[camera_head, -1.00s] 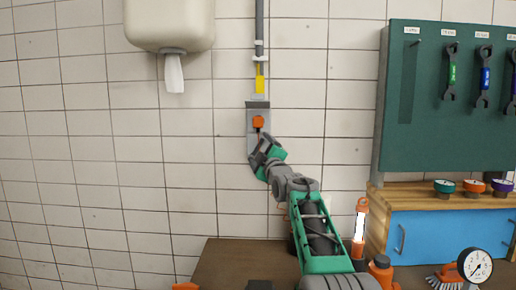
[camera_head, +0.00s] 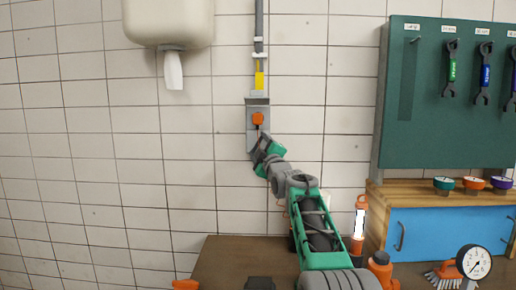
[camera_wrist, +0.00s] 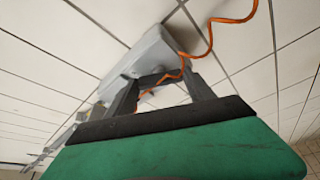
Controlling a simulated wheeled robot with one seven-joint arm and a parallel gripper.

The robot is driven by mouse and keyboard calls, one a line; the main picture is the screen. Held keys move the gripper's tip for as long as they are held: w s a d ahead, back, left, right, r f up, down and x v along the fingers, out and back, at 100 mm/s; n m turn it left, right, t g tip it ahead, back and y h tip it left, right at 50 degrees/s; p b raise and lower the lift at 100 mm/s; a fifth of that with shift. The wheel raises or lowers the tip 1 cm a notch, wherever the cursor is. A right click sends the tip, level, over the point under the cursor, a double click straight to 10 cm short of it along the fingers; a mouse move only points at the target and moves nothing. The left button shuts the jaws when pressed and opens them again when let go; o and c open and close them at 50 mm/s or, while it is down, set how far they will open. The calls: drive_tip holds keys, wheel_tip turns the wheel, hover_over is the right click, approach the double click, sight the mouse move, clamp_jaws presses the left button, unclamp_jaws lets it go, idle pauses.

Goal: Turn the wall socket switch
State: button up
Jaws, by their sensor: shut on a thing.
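The wall socket (camera_head: 252,135) is a grey upright box fixed to the white tiled wall, below a grey conduit with a yellow section. An orange round part (camera_head: 258,118) sits on its front. My gripper (camera_head: 258,143) is at the lower part of the socket, reaching up from below right. In the wrist view, the two dark fingers of my gripper (camera_wrist: 160,92) extend to the grey socket housing (camera_wrist: 150,52), with a dark piece between them. My gripper is shut on the switch; the exact contact is mostly hidden. A coiled orange cord (camera_wrist: 209,40) runs beside the fingers.
A paper dispenser (camera_head: 168,22) hangs upper left. A green tool board (camera_head: 440,125) with wrenches is at right, above a blue-fronted cabinet (camera_head: 440,235). A lit lamp (camera_head: 360,222) and a gauge (camera_head: 474,262) stand lower right.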

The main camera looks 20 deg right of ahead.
drive_tip(key=shift+a+f, duration=0.1)
drive_tip(key=shift+a, duration=0.05)
drive_tip(key=shift+f+m+b, duration=0.1)
drive_tip(key=shift+m+b, duration=0.2)
drive_tip(key=shift+b, duration=0.1)
drive_tip(key=m+b, duration=0.1)
drive_tip(key=m+h+b, duration=0.1)
drive_tip(key=m+b, duration=0.1)
drive_tip(key=m+t+h+b, duration=0.1)
drive_tip(key=m, duration=0.1)
drive_tip(key=shift+w+a+f, duration=0.1)
drive_tip(key=shift+a+f, duration=0.05)
drive_tip(key=shift+f, duration=0.15)
drive_tip(key=m+h+b, duration=0.2)
drive_tip(key=m, duration=0.3)
drive_tip(key=shift+h, duration=0.4)
drive_tip(key=shift+w+a+r+m+h+b, duration=0.1)
drive_tip(key=shift+m+h+b, duration=0.15)
drive_tip(key=shift+m+h, duration=0.8)
drive_tip(key=shift+a+m+h+b, duration=0.1)
drive_tip(key=shift+m+h+b, duration=0.15)
drive_tip(key=shift+m, duration=1.5)
drive_tip(key=shift+g, duration=0.3)
